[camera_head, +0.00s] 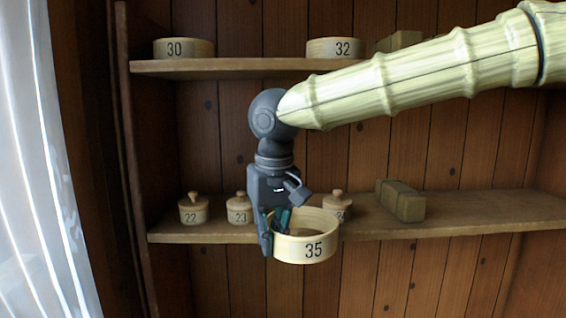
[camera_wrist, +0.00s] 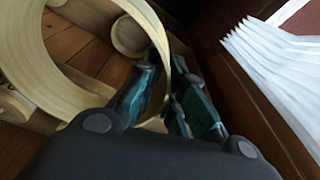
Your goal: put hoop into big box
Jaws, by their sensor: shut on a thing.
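The hoop (camera_head: 300,256), a pale wooden ring marked 35, hangs in front of the lower shelf at its left part. My gripper (camera_head: 268,232) is shut on the left side of its wall, one finger inside the ring and one outside. In the wrist view, the hoop (camera_wrist: 38,70) fills the upper left, with its wall between the dark green finger pads of my gripper (camera_wrist: 172,80). The hoop looks clear of the shelf. I cannot tell which thing is the big box.
Small lidded pots marked 22 (camera_head: 194,211) and 23 (camera_head: 239,212) and one partly hidden (camera_head: 342,211) stand on the lower shelf (camera_head: 460,222). Wooden blocks (camera_head: 402,203) lie to their right. Round pieces marked 30 (camera_head: 183,49) and 32 (camera_head: 334,49) sit above. A pale curtain (camera_head: 50,170) hangs at left.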

